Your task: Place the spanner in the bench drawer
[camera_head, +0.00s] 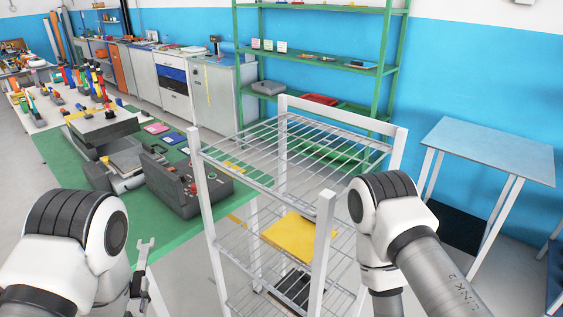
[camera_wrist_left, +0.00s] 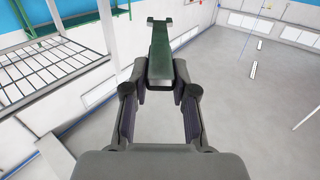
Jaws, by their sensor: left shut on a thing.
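The spanner (camera_head: 142,256) is a grey metal tool with an open jaw, standing roughly upright at the lower left of the head view. My left gripper (camera_head: 137,284) is shut on it, mostly hidden behind my arm. In the left wrist view, the spanner (camera_wrist_left: 160,42) sticks out beyond my left gripper (camera_wrist_left: 161,77), jaw end away from the camera. My right arm shows in the head view, but its gripper is hidden. A bench with several drawers (camera_head: 174,74), some fronts blue, stands along the back wall; I cannot tell whether it is the bench drawer.
A white-framed wire rack (camera_head: 288,143) with a yellow board (camera_head: 292,237) stands close ahead. A green table (camera_head: 165,225) with grey machines lies left of it. Green shelves (camera_head: 310,60) and a grey-topped table (camera_head: 490,150) stand behind and right. Floor shows between them.

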